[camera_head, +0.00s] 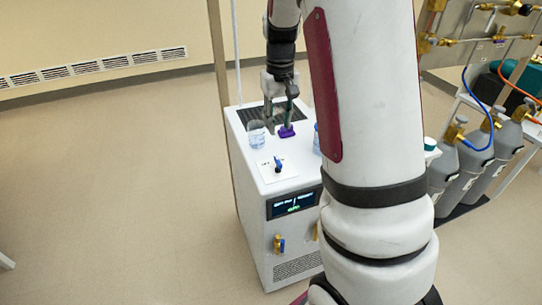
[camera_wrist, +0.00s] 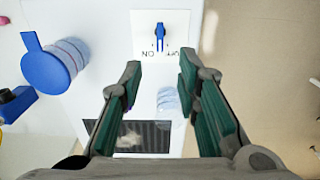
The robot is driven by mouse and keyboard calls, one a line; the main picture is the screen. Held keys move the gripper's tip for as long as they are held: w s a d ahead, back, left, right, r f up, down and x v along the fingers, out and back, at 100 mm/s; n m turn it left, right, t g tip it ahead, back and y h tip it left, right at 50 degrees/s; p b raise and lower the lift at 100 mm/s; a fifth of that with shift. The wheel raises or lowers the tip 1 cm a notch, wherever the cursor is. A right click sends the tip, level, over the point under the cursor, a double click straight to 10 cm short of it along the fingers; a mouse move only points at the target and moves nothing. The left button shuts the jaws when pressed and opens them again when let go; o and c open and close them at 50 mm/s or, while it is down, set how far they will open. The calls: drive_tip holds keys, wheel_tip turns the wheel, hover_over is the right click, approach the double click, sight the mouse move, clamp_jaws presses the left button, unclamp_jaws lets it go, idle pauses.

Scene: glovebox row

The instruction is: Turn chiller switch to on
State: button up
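The chiller (camera_head: 250,190) is a white box with a lit display on its front. Its blue switch (camera_head: 278,164) stands on a white label plate on the top, near the front edge. In the wrist view the switch (camera_wrist: 160,36) is at top centre, with OFF and ON lettering beside it; I cannot tell which setting it points to. My gripper (camera_head: 279,128) is over the rear part of the chiller top, behind the switch. In the wrist view its green-padded fingers (camera_wrist: 160,68) are apart, with nothing held, and the switch lies beyond the tips.
A clear bottle (camera_head: 257,135) and a purple object (camera_head: 287,131) are by my gripper on the chiller top. A blue-lidded bottle (camera_wrist: 45,65) is at left in the wrist view. Grey gas cylinders (camera_head: 475,160) stand at right. Floor at left is clear.

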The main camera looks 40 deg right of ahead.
sight(278, 160)
wheel_tip(278, 160, down, 13)
drive_tip(key=shift+r, duration=0.15)
idle(0.4)
clamp_jaws()
